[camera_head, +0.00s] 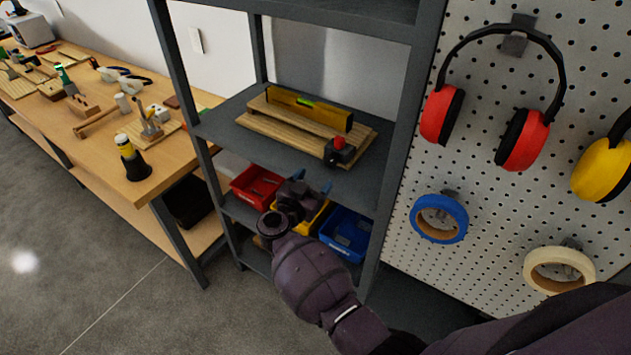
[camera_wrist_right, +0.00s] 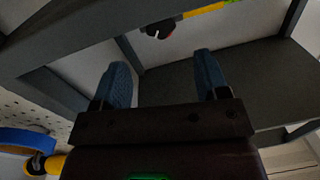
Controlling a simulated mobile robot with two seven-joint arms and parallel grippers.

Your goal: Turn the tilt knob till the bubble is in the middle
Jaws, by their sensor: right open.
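A yellow spirit level (camera_head: 325,114) with a small green vial (camera_head: 304,102) lies on a wooden board (camera_head: 270,134) on the rack's middle shelf. The bubble is too small to make out. A red tilt knob (camera_head: 339,142) sits on a black block at the board's front right end. My right gripper (camera_head: 311,184) is open and empty, below and in front of the shelf, apart from the knob. In the right wrist view, its blue fingers (camera_wrist_right: 163,80) are spread, with the red knob (camera_wrist_right: 153,31) beyond them near the top edge. My left gripper is out of view.
The shelf (camera_head: 222,120) has a front edge between my gripper and the knob. Red (camera_head: 256,186) and blue (camera_head: 346,234) bins stand below. A pegboard (camera_head: 480,130) with earmuffs and tape rolls is at right, a tool bench (camera_head: 150,186) at left.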

